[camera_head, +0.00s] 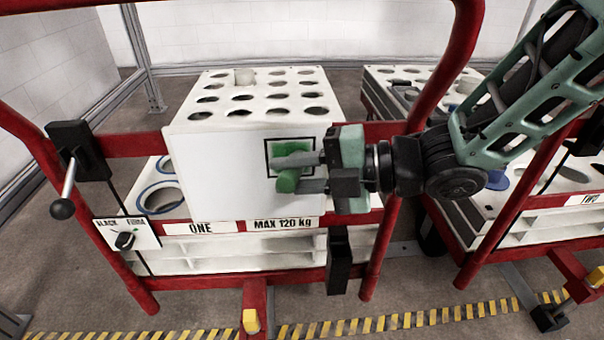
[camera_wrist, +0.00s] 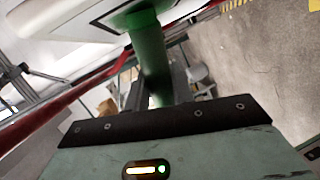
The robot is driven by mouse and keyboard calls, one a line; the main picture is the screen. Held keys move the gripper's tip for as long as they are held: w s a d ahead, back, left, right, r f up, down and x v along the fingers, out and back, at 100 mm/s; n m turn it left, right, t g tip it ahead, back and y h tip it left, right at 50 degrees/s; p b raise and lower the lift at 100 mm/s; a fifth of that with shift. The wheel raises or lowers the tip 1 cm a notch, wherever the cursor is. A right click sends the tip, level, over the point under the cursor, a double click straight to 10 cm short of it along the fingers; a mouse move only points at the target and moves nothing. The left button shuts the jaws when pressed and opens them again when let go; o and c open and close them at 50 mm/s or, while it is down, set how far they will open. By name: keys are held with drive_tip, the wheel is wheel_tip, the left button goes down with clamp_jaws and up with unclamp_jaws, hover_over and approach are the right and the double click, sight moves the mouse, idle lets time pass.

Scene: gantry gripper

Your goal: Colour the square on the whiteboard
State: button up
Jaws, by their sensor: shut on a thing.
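The whiteboard (camera_head: 215,185) is the white front panel of a rack with round holes in its top. A black-outlined square (camera_head: 267,160) is on its right part. Green colour (camera_head: 291,149) shows inside the square; my fingers and the marker hide part of it. My gripper (camera_head: 300,174) is shut on a green marker (camera_head: 288,181) in front of the square's lower part. In the wrist view the marker (camera_wrist: 150,62) runs from between my fingers up to the whiteboard (camera_wrist: 48,29). I cannot tell if its tip touches the board.
A red tubular frame (camera_head: 130,145) surrounds the rack and passes close to my arm. A lever with a black knob (camera_head: 62,208) and a switch plate (camera_head: 126,233) are at the left. A second rack (camera_head: 395,77) stands behind at the right. Yellow-black floor tape (camera_head: 380,323) runs in front.

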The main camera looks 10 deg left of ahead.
drive_tip(key=a, duration=0.2)
drive_tip(key=s+a+b, duration=0.1)
drive_tip(key=a, duration=0.2)
drive_tip(key=shift+s+a, duration=0.1)
drive_tip(key=shift+s, duration=0.05)
idle(0.3)
drive_tip(key=s+d+b, duration=0.1)
drive_tip(key=s+b, duration=0.1)
drive_tip(key=s, duration=0.4)
drive_tip(key=shift+d+b, duration=0.2)
drive_tip(key=shift+b, duration=0.15)
drive_tip(key=shift+s+d+b, duration=0.2)
drive_tip(key=shift+s+b, duration=0.05)
drive_tip(key=shift+s, duration=0.45)
drive_tip(key=shift+s+d+b, duration=0.2)
drive_tip(key=shift+s+b, duration=0.05)
drive_tip(key=shift+s, duration=0.45)
